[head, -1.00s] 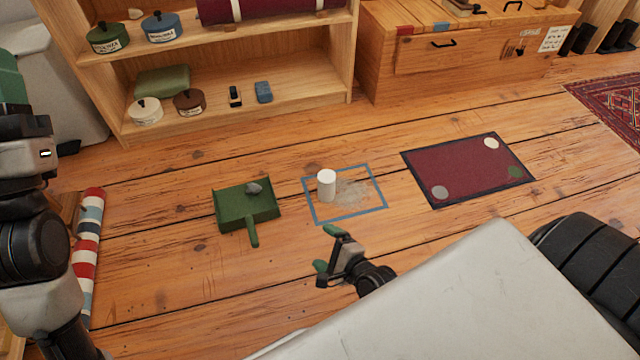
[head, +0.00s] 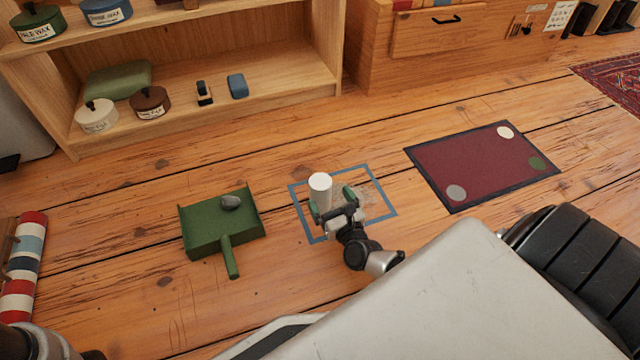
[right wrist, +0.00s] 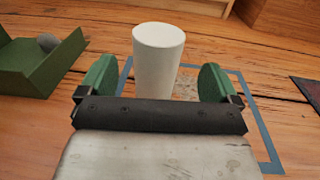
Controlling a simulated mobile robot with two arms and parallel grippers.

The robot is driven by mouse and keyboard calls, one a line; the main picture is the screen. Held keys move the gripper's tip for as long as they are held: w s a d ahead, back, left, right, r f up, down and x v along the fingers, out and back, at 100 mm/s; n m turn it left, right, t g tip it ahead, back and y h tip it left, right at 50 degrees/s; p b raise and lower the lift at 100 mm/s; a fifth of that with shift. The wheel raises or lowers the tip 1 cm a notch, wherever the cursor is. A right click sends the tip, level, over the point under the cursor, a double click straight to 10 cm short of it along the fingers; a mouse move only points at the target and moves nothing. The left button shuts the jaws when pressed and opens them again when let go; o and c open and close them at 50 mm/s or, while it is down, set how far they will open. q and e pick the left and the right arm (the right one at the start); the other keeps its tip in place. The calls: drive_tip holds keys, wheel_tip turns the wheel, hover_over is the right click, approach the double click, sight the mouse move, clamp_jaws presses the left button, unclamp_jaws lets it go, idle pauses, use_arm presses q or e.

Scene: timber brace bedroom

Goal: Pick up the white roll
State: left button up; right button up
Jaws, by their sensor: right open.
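The white roll (head: 320,189) stands upright on the floor inside the blue outlined square (head: 379,184), near its left side. My right gripper (head: 332,202) is open, with green fingertips. In the head view it is right at the near side of the roll. In the right wrist view the roll (right wrist: 157,62) stands ahead of and between the two open fingertips (right wrist: 156,82); gaps show on both sides. The roll's lower end is hidden behind the gripper. My left gripper is not in view.
A green dustpan (head: 200,237) with a grey lump (head: 231,202) lies left of the square. A dark red mat (head: 470,165) with round patches lies to the right. A wooden shelf (head: 200,118) stands behind. A striped roll (head: 24,265) is at the far left. Floor between is clear.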

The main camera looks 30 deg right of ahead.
sight(320, 185)
drive_tip(key=w+b, duration=0.2)
drive_tip(key=w, duration=0.2)
drive_tip(key=shift+w+d+r, duration=0.15)
drive_tip(key=shift+w, duration=0.05)
drive_tip(key=shift+w+r+b, duration=0.1)
drive_tip(key=shift+w+b, duration=0.25)
drive_tip(key=shift+w, duration=0.2)
drive_tip(key=c, duration=1.1)
